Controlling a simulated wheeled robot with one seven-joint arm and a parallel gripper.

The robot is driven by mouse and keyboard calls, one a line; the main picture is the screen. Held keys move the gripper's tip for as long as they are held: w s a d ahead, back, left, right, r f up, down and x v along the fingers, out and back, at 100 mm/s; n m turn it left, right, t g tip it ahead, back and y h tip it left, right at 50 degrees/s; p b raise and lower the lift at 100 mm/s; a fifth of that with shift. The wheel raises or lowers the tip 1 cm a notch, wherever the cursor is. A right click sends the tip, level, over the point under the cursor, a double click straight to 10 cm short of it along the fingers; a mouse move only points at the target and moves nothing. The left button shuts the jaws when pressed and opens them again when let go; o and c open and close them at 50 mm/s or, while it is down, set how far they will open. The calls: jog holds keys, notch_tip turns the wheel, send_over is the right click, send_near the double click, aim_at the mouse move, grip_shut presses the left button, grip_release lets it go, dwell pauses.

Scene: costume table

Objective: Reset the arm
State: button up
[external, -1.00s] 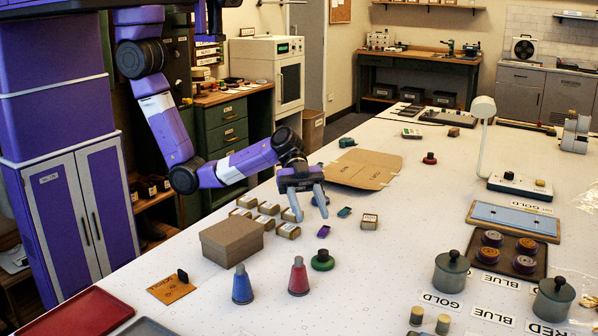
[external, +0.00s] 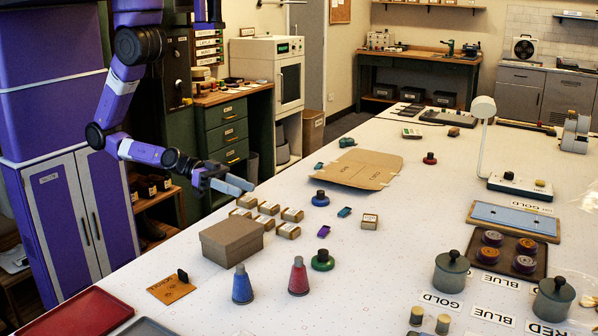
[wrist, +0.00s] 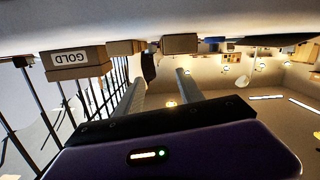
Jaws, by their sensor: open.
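My gripper (external: 238,184) is at the left edge of the white table (external: 375,250), above and behind the rows of small labelled boxes. Its two grey fingers point to the right and are apart, with nothing between them. In the wrist view my gripper (wrist: 160,82) also shows open and empty. There a small box labelled GOLD (wrist: 76,62) appears upside down at the upper left, apart from the fingers. My arm is bent back toward my column.
Small labelled boxes (external: 291,214) stand close to my gripper. A larger brown box (external: 232,241), a blue cone (external: 242,285), a red cone (external: 298,276) and a flat cardboard sheet (external: 358,169) lie around. A blue round-knobbed piece (external: 320,199) stands to the gripper's right.

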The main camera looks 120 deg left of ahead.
jog(key=s+m+g+b, duration=0.1)
jog(key=s+b, duration=0.2)
jog(key=s, duration=1.5)
jog(key=shift+s+d+m+g, duration=0.25)
jog(key=shift+d+m+g, duration=0.05)
jog(key=shift+m+g, duration=0.1)
